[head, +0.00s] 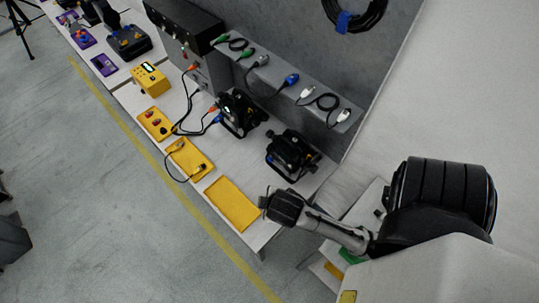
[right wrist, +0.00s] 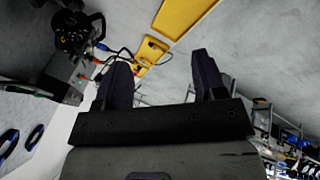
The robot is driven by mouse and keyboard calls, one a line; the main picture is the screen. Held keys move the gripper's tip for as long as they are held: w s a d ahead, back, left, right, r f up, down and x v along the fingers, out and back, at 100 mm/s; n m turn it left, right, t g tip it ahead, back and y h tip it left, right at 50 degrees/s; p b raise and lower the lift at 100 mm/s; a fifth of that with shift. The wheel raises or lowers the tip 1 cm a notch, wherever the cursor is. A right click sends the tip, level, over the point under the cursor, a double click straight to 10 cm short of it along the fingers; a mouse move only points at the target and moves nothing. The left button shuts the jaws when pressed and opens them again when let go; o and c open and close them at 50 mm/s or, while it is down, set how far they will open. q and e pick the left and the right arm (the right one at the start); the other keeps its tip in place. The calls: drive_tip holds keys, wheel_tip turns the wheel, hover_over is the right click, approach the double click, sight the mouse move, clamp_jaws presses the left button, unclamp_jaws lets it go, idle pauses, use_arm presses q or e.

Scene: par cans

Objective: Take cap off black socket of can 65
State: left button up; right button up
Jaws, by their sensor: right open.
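Two black par cans stand on the long white bench in the head view. One can (head: 238,112) has orange and blue plugs beside it, and the nearer can (head: 292,155) stands to its right. I cannot read which is can 65, and no socket or cap can be made out. My right gripper (head: 266,203) is near the bench's front end, apart from both cans. In the right wrist view its two fingers (right wrist: 161,78) are spread with nothing between them. A black can (right wrist: 72,30) shows at upper left there. My left gripper is not in view.
An empty yellow tray (head: 232,204) lies on the bench beside my gripper. Another yellow tray (head: 190,158) holds a cable. A grey shelf (head: 325,108) with several coloured connectors runs behind the cans. Yellow boxes (head: 150,80) and cables lie farther along.

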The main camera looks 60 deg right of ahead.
drive_tip(key=w+d+f+n+g+h+b, duration=0.9)
drive_tip(key=w+d+f+h+b, duration=0.5)
drive_tip(key=b, duration=1.4)
wheel_tip(320, 180, down, 3)
drive_tip(key=w+d+n, duration=0.1)
drive_tip(key=w, duration=0.1)
drive_tip(key=shift+w+n+g, duration=0.3)
drive_tip(key=shift+w, duration=0.05)
drive_tip(key=shift+d, duration=0.15)
